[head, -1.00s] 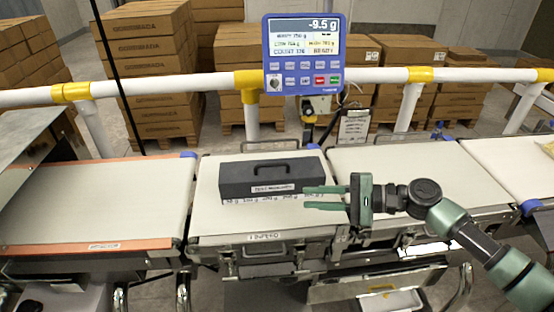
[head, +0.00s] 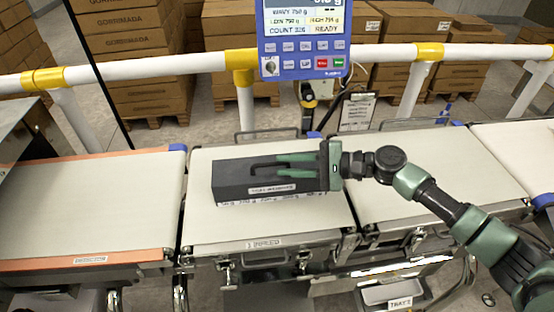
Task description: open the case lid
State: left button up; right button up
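The case (head: 230,185) is a dark grey box with a label on its front, lying on the middle belt section. Its lid looks closed. A black bar handle (head: 258,163) stands on top; its right part is hidden by my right gripper. My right gripper (head: 278,164) reaches in from the right, over the top of the case. Its two green fingers point left and are apart, at the right part of the handle. I cannot tell whether they touch it. My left gripper is not in view.
The weighing display (head: 303,40) hangs above the white rail (head: 150,68) behind the belt. A clipboard (head: 356,112) hangs behind. Cartons (head: 120,60) are stacked beyond the rail.

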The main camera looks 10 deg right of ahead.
aim_at(276, 165)
jog(key=shift+x, duration=1.2)
jog(key=shift+w+a+f, duration=0.15)
jog(key=shift+w, duration=0.15)
jog(key=shift+s, duration=0.1)
grip_shut()
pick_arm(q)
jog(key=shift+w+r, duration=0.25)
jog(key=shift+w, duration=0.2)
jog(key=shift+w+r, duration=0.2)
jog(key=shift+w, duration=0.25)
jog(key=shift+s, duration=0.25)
